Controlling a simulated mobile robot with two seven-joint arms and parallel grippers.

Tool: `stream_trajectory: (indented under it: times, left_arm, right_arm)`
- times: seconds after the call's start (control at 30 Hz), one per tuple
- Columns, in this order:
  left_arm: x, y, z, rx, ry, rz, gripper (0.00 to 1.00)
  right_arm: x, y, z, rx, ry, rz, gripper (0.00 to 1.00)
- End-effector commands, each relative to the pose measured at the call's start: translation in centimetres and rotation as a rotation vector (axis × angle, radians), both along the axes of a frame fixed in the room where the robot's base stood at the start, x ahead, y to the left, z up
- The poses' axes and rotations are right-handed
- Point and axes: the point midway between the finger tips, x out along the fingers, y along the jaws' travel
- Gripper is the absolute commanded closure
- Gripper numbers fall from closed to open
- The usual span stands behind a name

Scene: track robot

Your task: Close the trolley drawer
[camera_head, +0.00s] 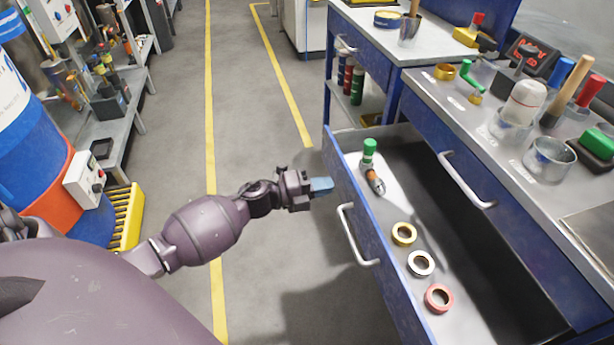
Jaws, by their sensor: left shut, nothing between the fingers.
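The blue trolley (435,125) stands at the right. Its lower drawer (366,225) is pulled open toward the left, with a curved metal handle (352,235) on its front. Inside the drawer lie a green-capped tool (372,168) and yellow (404,234), white (420,263) and red (438,298) rings. My left gripper (322,186) is shut and empty, its fingertips pointing right close to the drawer front, above and left of the handle. I cannot tell whether it touches the front. My right gripper is not in view.
The trolley top (450,95) carries cups, tools and a green-handled item. A workbench (400,40) stands behind it. A blue and orange barrel (40,130) and a yellow slatted thing (127,215) are at the left. Grey floor with yellow lines is clear between.

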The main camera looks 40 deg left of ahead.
Motion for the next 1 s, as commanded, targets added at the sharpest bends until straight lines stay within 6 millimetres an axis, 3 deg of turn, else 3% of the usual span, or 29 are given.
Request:
stream_trajectory:
  times: [0.2, 0.77, 1.0]
  left_arm:
    - [1.3, -0.9, -0.1, 0.001, 0.001, 0.000, 1.00]
    - [1.7, -1.3, 0.0, 0.000, 0.000, 0.000, 1.00]
    - [3.6, -2.8, 0.1, 0.000, -0.001, -0.001, 1.00]
  right_arm:
    - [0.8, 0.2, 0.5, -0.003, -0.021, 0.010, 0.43]
    - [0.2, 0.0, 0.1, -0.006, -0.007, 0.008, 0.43]
    - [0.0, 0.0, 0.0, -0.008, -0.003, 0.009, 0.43]
